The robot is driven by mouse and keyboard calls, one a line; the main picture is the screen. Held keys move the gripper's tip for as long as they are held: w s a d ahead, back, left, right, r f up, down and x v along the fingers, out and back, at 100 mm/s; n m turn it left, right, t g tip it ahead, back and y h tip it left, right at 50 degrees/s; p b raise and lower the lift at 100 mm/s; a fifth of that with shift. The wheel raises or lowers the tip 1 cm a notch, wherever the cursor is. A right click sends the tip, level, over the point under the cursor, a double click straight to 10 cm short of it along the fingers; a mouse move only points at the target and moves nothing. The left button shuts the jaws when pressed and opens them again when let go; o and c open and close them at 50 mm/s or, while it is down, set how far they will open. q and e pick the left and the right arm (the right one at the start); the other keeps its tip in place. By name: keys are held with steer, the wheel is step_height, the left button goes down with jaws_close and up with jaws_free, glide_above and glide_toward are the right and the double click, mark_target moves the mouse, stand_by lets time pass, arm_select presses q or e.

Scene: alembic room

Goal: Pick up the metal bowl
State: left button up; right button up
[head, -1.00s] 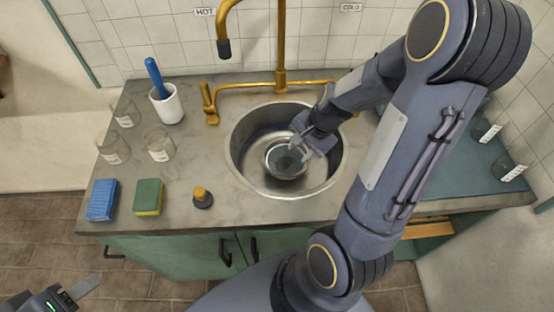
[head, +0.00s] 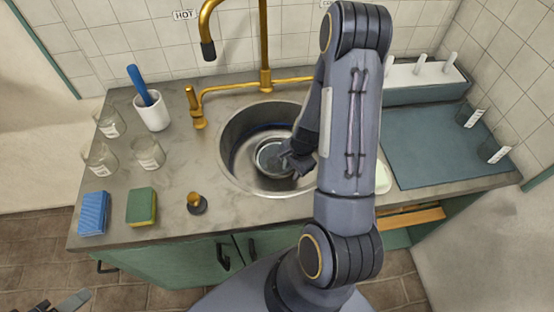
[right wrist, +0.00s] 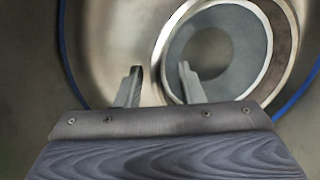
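The metal bowl (head: 266,158) is a small round shiny bowl inside the round sink basin (head: 238,135). My right gripper (head: 285,161) reaches down into the sink at the bowl's right side and partly covers it. In the right wrist view the gripper (right wrist: 160,76) is open, its two fingers apart, with the near rim of the bowl (right wrist: 212,48) showing between them. I cannot tell whether a finger touches the bowl. Only a piece of my left gripper (head: 72,301) shows at the bottom left corner, away from the sink.
A brass faucet (head: 264,45) stands behind the sink. Glass jars (head: 147,152), a white cup with a blue handle (head: 153,110), a blue sponge (head: 93,213), a green sponge (head: 142,206) and a brass-topped stopper (head: 196,203) stand left. A teal mat (head: 430,150) lies right.

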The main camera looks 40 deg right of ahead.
jaws_close()
steer(key=shift+r, duration=0.1)
stand_by(0.6)
